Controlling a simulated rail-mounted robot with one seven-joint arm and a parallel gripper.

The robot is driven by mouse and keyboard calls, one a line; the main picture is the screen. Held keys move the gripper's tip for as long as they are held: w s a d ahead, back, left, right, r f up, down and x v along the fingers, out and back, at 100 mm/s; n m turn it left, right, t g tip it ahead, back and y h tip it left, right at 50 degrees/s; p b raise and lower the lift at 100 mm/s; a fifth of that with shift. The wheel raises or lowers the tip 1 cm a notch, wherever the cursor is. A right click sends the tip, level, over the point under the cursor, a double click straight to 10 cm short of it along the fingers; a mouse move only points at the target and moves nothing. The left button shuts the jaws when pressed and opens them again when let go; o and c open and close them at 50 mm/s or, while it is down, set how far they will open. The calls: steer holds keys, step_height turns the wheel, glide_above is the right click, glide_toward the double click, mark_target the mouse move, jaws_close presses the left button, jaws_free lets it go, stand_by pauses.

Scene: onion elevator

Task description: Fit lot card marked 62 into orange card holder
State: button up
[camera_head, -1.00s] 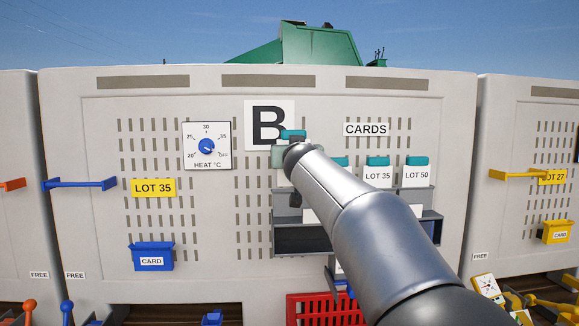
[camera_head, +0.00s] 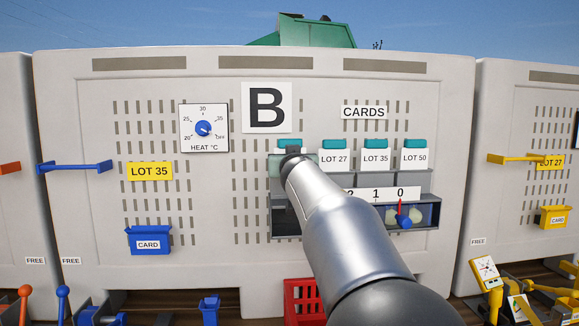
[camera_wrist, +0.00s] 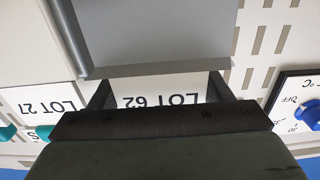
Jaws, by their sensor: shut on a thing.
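The white lot card marked 62 (camera_wrist: 160,98) shows upside down in the wrist view, between the fingers of my gripper (camera_wrist: 157,92). My gripper is shut on it. The card's far end meets a grey rack front (camera_wrist: 160,35); I cannot tell how deep it sits. In the head view my gripper (camera_head: 291,154) is at the left end of the card row, where a teal tab (camera_head: 289,142) shows, and my arm hides most of this card. No orange card holder is in clear view.
Cards LOT 27 (camera_head: 334,159), LOT 35 (camera_head: 376,159) and LOT 50 (camera_head: 415,158) stand right of my gripper. A blue card holder (camera_head: 149,240) is lower left, a yellow one (camera_head: 555,217) far right. An orange bracket (camera_head: 10,168) shows at the left edge.

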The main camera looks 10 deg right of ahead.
steer(key=shift+r, duration=0.1)
steer(key=o, duration=1)
steer(key=shift+o, duration=0.2)
steer(key=shift+f, duration=0.35)
steer(key=s+a+b, duration=0.1)
steer(key=s+b, duration=0.8)
steer(key=s, duration=0.8)
steer(key=shift+s+b, duration=0.2)
steer(key=shift+b, duration=0.15)
